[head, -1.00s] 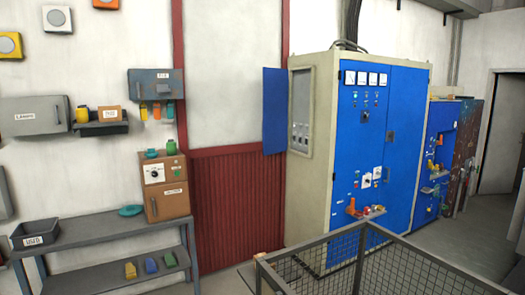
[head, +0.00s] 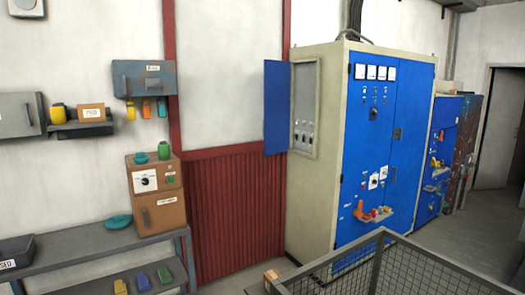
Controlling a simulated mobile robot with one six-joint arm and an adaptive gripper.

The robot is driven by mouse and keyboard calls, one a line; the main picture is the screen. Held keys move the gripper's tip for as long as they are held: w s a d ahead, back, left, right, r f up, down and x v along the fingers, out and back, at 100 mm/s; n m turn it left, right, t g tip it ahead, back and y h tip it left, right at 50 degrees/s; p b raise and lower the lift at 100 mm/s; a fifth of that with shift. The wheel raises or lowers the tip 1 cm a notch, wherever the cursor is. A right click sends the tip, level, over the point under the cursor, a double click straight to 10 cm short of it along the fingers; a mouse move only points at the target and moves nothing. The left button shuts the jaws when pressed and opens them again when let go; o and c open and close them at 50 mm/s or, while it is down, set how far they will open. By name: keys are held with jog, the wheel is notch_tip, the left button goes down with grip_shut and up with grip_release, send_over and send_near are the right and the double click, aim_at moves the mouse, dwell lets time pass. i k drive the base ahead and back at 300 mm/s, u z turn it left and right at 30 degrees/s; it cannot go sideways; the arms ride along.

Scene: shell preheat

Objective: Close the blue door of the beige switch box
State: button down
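The beige switch box (head: 303,108) is a shallow framed box with a grey inside on the left side of the large beige cabinet. Several small switches or sockets show in its lower part. Its blue door (head: 277,108) stands wide open, swung out to the left of the box in front of the white wall and red panel. My gripper is not in view.
The large cabinet (head: 326,180) has blue front doors with gauges and a small shelf of coloured items. A mesh-sided cage (head: 400,268) stands in the foreground right. A grey shelf unit (head: 90,243), brown box (head: 157,200) and blue-grey wall box (head: 145,78) are at left.

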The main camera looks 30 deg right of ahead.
aim_at(277, 73)
jog(key=i, duration=3.05)
jog(key=z, duration=0.8)
jog(key=i, duration=0.4)
jog(key=u, duration=0.1)
